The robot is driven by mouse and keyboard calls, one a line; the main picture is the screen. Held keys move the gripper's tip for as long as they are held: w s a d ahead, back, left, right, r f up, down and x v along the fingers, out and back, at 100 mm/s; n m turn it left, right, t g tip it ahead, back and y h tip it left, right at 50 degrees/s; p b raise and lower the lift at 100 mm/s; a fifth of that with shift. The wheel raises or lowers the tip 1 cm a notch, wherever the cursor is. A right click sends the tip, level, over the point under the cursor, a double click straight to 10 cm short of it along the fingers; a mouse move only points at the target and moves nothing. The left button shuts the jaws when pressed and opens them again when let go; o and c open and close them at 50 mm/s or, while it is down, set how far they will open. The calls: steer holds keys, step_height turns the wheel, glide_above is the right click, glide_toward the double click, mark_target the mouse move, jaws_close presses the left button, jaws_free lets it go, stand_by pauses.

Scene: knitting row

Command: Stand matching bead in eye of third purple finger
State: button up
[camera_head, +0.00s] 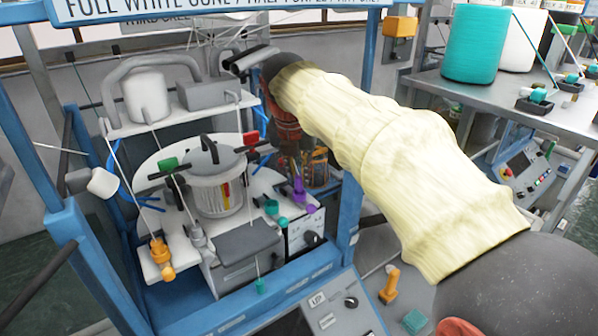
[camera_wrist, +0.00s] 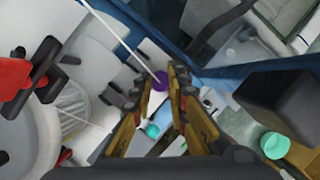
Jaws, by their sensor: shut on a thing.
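My gripper (camera_wrist: 161,82) points down over the machine, with its two yellow-brown fingers closed in on a small purple bead (camera_wrist: 160,79) in the wrist view. A purple finger (camera_head: 299,190) stands at the right front of the white ring plate in the head view, just below my gripper. A second purple piece (camera_head: 310,208) shows beside its base. The finger's eye is too small to make out, and I cannot tell whether the bead touches it. A pale thread or rod runs towards the bead in the wrist view.
A blue frame post (camera_head: 347,215) stands close on the right. Thin slanted rods cross the space.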

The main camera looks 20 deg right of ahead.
steer(key=shift+f+b, duration=0.45)
steer(key=shift+f, duration=0.7)
stand_by(0.9)
steer(key=o, duration=0.8)
steer(key=shift+r, duration=0.1)
steer(key=v, duration=0.6)
steer(key=shift+s+a+r, duration=0.1)
steer(key=shift+s+r, duration=0.05)
steer(key=shift+r, duration=0.1)
steer(key=shift+s+r, duration=0.15)
steer(key=shift+r, duration=0.15)
